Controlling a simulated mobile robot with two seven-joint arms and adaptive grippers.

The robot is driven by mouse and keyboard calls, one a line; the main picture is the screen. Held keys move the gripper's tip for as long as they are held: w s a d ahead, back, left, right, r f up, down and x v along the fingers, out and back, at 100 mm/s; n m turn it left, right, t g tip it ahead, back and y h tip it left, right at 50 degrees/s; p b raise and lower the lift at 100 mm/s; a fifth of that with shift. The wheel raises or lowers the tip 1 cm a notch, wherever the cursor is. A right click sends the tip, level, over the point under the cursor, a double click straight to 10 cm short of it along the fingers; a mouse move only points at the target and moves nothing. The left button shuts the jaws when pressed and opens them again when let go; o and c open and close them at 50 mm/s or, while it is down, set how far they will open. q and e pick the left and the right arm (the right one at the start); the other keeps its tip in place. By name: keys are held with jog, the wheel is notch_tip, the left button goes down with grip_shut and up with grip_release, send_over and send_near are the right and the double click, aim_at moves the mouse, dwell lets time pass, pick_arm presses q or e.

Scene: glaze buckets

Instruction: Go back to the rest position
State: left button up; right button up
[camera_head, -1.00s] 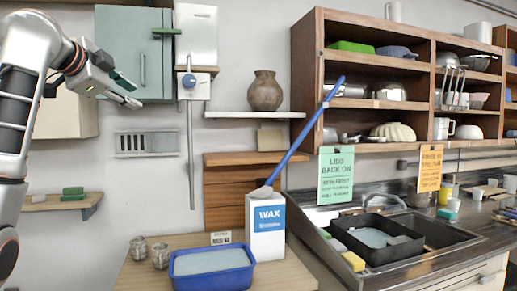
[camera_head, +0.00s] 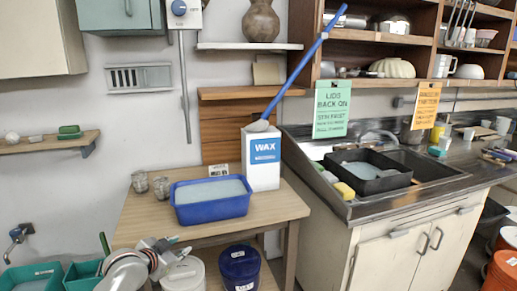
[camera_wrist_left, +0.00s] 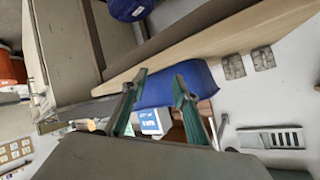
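My left gripper (camera_head: 172,244) is low in the head view, in front of the table's left front edge and above a white lidded bucket (camera_head: 185,275). In the left wrist view its two green-padded fingers (camera_wrist_left: 159,80) are spread apart with nothing held between them. A blue lidded bucket (camera_head: 240,268) stands to the right of the white one, below the table top; a blue bucket also shows at the top of the wrist view (camera_wrist_left: 130,9). My right gripper is not in view.
The wooden table (camera_head: 135,215) holds a blue tub (camera_head: 211,208), a WAX box (camera_head: 262,165) with a blue-handled tool leaning over it, and two small jars. Teal bins (camera_head: 32,279) stand lower left. A sink counter (camera_head: 400,205) is at right.

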pick_arm(q)
jog(key=s+d+f+n, duration=0.2)
jog(key=s+f, duration=1.3)
jog(key=f, duration=0.1)
jog(key=s+d+f+n, duration=0.1)
jog(key=s+f, duration=0.2)
jog(key=s, duration=0.8)
jog(key=s+d+f+n+g, duration=0.1)
jog(key=s+f, duration=0.3)
jog(key=s, duration=0.7)
jog(key=shift+f, duration=0.15)
